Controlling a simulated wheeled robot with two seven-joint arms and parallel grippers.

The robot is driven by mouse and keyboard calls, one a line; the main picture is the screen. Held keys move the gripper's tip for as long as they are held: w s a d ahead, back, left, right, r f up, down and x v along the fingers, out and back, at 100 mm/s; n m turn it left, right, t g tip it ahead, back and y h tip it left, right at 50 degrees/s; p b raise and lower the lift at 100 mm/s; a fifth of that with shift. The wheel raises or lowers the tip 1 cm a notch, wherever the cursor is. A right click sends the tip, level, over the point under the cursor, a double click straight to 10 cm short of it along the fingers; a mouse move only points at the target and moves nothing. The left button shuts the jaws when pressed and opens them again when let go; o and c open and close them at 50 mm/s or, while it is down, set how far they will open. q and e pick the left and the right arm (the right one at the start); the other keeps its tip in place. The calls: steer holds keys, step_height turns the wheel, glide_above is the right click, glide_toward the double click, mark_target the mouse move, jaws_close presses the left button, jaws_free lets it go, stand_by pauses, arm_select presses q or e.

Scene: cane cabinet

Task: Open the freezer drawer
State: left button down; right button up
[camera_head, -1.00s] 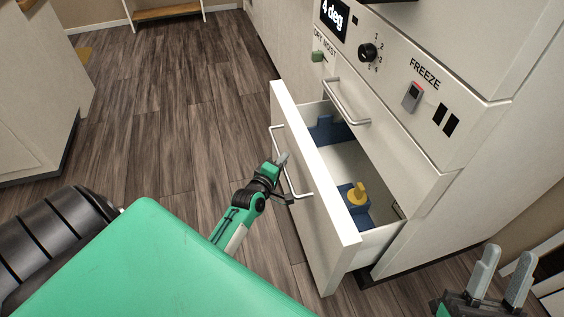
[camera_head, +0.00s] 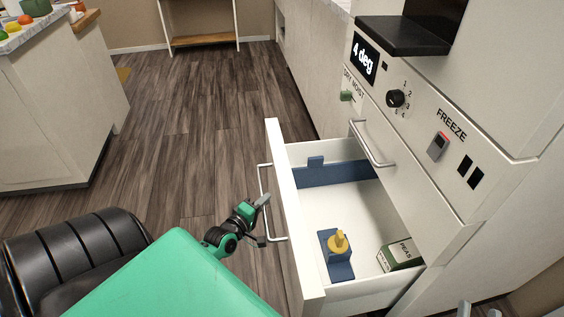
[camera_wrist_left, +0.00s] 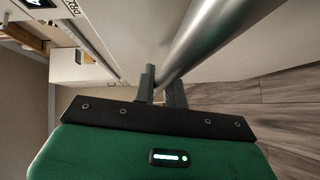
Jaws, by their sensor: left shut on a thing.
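The freezer drawer (camera_head: 297,215) is the lower white drawer in the head view. It stands pulled well out of the cabinet, with its inside in view. Its metal bar handle (camera_head: 266,190) is on the front panel. My left gripper (camera_head: 262,218) is at the handle and shut on it. In the left wrist view the grey handle bar (camera_wrist_left: 215,38) runs between the fingers (camera_wrist_left: 160,88). My right gripper (camera_head: 478,310) shows only as fingertips at the bottom edge of the head view; its opening is not clear.
In the drawer are a blue divider (camera_head: 335,173), a blue block with a yellow knob (camera_head: 339,243) and a green-and-white PEAS box (camera_head: 400,254). A closed upper drawer has its own handle (camera_head: 372,145). A counter (camera_head: 60,110) stands at left. Wood floor (camera_head: 190,130) is clear between.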

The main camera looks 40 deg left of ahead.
arm_select(q)
steer(key=shift+s+a, duration=0.5)
steer(key=shift+s, duration=0.1)
arm_select(e)
steer(key=shift+f, duration=0.25)
arm_select(q)
steer(key=c, duration=1.5)
jaws_free()
steer(key=shift+o, duration=0.2)
